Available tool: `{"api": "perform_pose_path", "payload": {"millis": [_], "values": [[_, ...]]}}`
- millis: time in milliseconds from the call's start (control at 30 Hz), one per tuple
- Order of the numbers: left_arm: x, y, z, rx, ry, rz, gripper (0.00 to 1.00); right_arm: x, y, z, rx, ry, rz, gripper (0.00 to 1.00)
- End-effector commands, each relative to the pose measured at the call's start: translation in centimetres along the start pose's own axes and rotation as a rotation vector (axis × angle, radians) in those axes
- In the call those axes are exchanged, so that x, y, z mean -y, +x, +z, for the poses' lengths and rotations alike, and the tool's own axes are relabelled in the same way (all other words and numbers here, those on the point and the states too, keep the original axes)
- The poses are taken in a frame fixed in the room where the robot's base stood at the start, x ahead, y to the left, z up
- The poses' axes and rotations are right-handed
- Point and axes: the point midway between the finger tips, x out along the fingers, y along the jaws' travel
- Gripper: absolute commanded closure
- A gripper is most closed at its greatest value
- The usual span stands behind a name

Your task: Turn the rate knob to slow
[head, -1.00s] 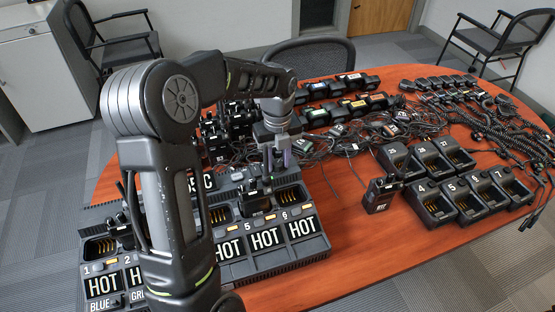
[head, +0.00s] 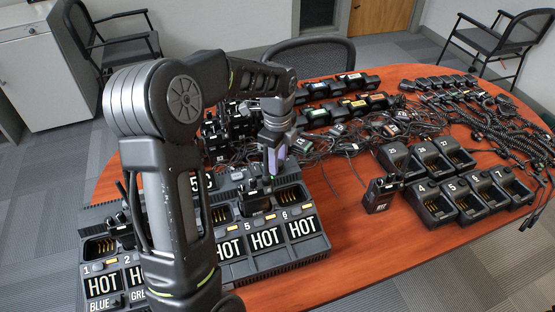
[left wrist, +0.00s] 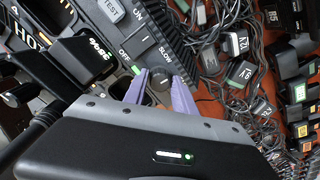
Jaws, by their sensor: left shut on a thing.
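The rate knob (left wrist: 159,82) is a small dark round knob on the charger panel, between my purple fingertips in the left wrist view. The white word SLOW is printed above it, and OFF and ON stand to its upper left. My left gripper (left wrist: 157,88) is shut on the knob. In the head view my left gripper (head: 275,165) points down at the back edge of the large charger (head: 285,262), and the knob cannot be made out there. I cannot read the knob's pointer. My right gripper is not in view.
Radios stand in several charger slots, one (head: 256,190) close to my left gripper. Tangled cables (head: 335,150) lie just behind and right of the charger. A lone radio (head: 382,195) and small chargers (head: 440,204) stand to the right. Bare table lies between.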

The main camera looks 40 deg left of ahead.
Motion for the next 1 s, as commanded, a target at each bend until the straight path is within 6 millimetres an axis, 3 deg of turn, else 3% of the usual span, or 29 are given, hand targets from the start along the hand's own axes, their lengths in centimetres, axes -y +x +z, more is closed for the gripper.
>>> {"api": "perform_pose_path", "payload": {"millis": [700,1000], "values": [[0.05,-0.02,-0.03,-0.001,-0.659,-0.001,1.00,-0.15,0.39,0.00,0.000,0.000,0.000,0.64],[0.06,-0.04,-0.03,0.000,-0.821,-0.002,1.00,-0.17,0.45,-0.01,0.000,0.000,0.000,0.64]]}}
